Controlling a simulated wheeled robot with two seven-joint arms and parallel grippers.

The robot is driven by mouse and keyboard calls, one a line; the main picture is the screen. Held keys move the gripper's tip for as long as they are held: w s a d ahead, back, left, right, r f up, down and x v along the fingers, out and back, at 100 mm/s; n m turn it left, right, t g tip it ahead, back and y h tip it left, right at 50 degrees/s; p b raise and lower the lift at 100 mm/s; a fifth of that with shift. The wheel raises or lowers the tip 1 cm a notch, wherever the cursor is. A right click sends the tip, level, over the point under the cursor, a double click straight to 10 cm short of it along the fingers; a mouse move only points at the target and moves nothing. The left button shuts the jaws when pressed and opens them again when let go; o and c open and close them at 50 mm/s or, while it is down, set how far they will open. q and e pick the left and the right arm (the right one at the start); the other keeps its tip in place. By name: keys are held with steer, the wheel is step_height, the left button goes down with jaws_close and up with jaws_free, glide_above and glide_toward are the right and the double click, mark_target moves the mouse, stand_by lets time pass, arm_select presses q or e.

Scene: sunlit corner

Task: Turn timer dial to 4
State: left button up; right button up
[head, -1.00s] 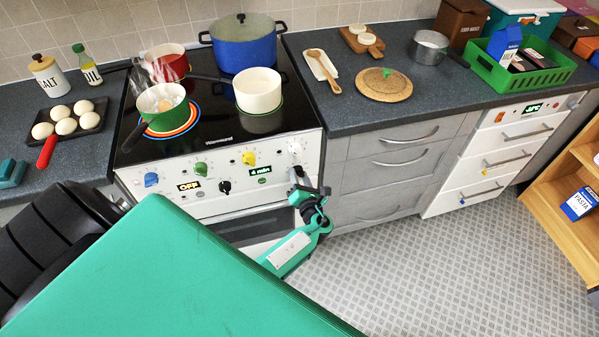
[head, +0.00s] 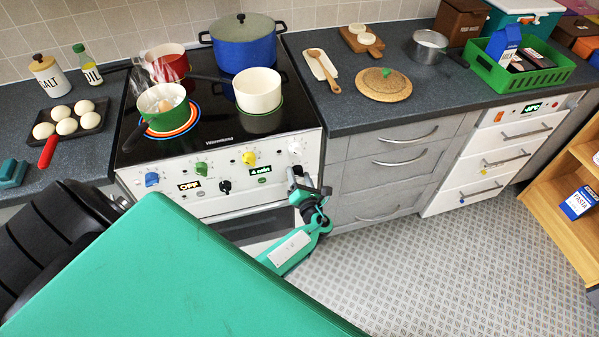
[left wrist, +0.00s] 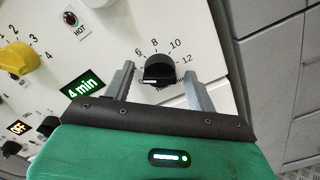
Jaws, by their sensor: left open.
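The timer dial (left wrist: 158,68) is a black knob on the white stove front, with 6, 8, 10 and 12 printed around its upper side. My left gripper (left wrist: 159,74) is open, with one finger on each side of the dial and visible gaps between. In the head view my left gripper (head: 298,181) is at the stove's right front. My right gripper is not in view.
A yellow knob (left wrist: 17,57) and other stove knobs sit left of the dial. The oven handle is below. Steam rises from a green pan (head: 165,115) on the glowing burner. Grey drawers (head: 385,175) stand right of the stove, with clear floor before them.

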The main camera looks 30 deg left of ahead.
arm_select(q)
steer(key=b+v, duration=0.1)
steer(key=v, duration=1.2)
steer(key=shift+s+d+b, duration=0.25)
steer(key=shift+d+b, duration=0.1)
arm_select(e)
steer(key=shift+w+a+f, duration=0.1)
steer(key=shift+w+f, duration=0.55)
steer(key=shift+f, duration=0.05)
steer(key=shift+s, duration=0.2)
